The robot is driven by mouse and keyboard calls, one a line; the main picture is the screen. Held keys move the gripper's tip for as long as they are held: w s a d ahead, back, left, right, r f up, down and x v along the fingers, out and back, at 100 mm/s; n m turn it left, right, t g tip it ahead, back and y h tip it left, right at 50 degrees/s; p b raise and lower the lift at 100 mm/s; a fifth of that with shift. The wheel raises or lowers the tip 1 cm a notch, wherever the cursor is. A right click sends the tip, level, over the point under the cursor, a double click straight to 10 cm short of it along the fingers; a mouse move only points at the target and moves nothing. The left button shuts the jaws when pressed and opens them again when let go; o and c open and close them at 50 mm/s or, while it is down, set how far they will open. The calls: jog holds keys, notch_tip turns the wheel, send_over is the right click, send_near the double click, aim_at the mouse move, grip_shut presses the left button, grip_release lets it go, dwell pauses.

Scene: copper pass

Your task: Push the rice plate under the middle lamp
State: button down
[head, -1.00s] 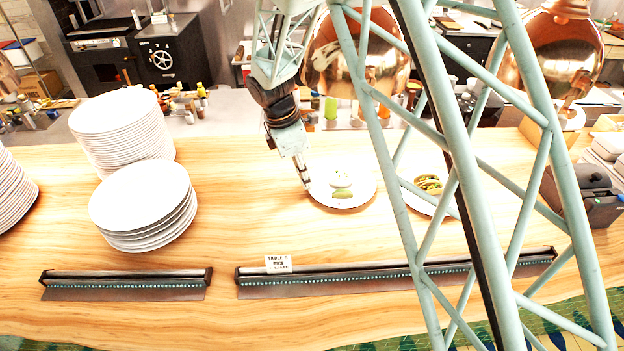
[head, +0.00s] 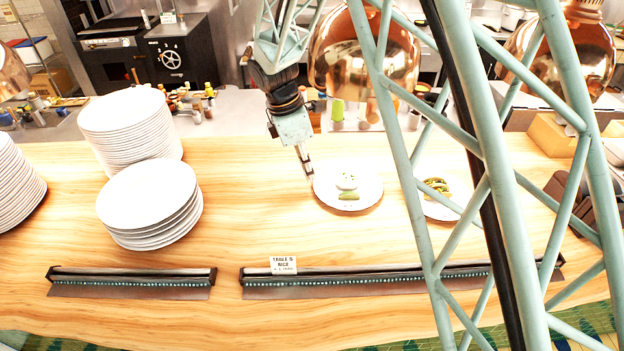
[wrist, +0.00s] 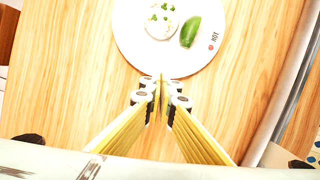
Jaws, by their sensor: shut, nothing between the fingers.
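The rice plate (head: 347,203) is white and round, with a rice mound and a green piece on it. It lies flat on the wooden counter, and it fills the top of the wrist view (wrist: 135,45). The copper middle lamp (head: 362,60) hangs above and beyond the plate in the head view, its centre a little right of the plate's. My gripper (head: 310,182) is shut and empty, pointing down at the plate's left edge. In the wrist view the closed fingertips (wrist: 160,85) are at the plate's near rim; I cannot tell whether they touch.
A second plate (head: 440,211) with a taco-like item is close on the right, partly behind my arm's truss. Stacked plates (head: 150,200) stand left. A ticket rail (head: 360,275) with a rice ticket (head: 283,265) runs along the front. Another copper lamp (head: 565,50) hangs right.

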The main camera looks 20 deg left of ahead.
jog(key=shift+v, duration=1.7)
jog(key=shift+s, duration=0.2)
jog(key=s+d+b, duration=0.1)
jog(key=s+d, duration=0.3)
jog(key=s, duration=0.7)
jog(key=shift+d+r+b, duration=0.15)
jog(key=shift+r+b, duration=0.25)
jog(key=shift+r, duration=0.05)
jog(key=shift+w, duration=0.1)
jog(key=s+d+r+m+y+b, duration=0.15)
jog(key=d+r+m, duration=0.45)
jog(key=d, duration=0.6)
jog(key=s+d+r+m, duration=0.3)
jog(key=d+r+m, duration=0.3)
jog(key=d, duration=0.6)
jog(key=s+d+r+m+y+b, duration=0.1)
jog(key=s+d+r+m, duration=0.35)
jog(key=d, duration=0.75)
jog(key=s+d+m+t+b, duration=0.1)
jog(key=s+d+m+b, duration=0.2)
jog(key=s, duration=0.6)
jog(key=s+d+m+t+b, duration=0.1)
jog(key=s+m, duration=0.4)
jog(key=s, duration=0.5)
jog(key=shift+d+t+b, duration=0.3)
jog(key=shift+d+b, duration=0.6)
jog(key=shift+b, duration=0.05)
jog(key=shift+s+r, duration=0.1)
